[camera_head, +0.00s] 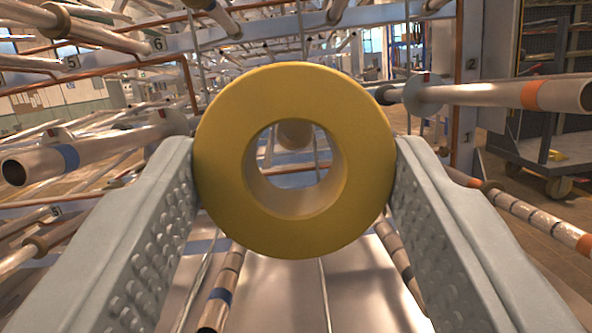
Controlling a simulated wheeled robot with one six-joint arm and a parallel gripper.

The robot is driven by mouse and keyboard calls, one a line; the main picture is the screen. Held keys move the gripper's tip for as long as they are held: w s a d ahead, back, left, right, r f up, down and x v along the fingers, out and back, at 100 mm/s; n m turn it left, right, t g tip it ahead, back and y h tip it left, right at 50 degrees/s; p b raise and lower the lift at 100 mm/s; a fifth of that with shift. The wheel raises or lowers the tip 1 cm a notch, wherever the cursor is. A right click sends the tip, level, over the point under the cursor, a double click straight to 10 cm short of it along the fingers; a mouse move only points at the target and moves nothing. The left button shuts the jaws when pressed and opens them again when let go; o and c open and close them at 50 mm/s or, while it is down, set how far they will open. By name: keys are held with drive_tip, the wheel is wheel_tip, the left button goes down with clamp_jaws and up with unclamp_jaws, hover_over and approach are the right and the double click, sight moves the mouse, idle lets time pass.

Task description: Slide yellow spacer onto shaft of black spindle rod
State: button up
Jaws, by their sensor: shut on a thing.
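The yellow spacer (295,90) is a thick ring, seen nearly face-on in the upper middle of the view. My gripper (294,160) is shut on it, with one grey, studded finger against its left side and the other against its right. Through its hole I see the rounded end of a pale rod (295,133) in the upper part, apart from the hole's wall. A short black rod end (386,95) shows just right of the spacer's upper edge, partly hidden by it. I cannot tell whether either belongs to the black spindle rod.
A metal tube with a blue band (95,154) juts in at left. A tube with an orange band and a disc (485,95) juts in at right. More tubes and frame bars fill the background and pass below the spacer. A wheeled cart (555,150) stands far right.

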sight(295, 148)
drive_tip(key=shift+w+f, duration=0.15)
drive_tip(key=shift+w, duration=1.25)
drive_tip(key=shift+w+f, duration=0.15)
drive_tip(key=shift+w, duration=1.25)
drive_tip(key=shift+w, duration=0.25)
drive_tip(key=shift+w+f, duration=0.2)
drive_tip(key=shift+w, duration=2.1)
drive_tip(key=shift+w, duration=0.15)
drive_tip(key=shift+w+f, duration=0.15)
drive_tip(key=shift+w, duration=1)
drive_tip(key=shift+w+f, duration=0.1)
drive_tip(key=shift+w, duration=1)
drive_tip(key=shift+w, duration=0.2)
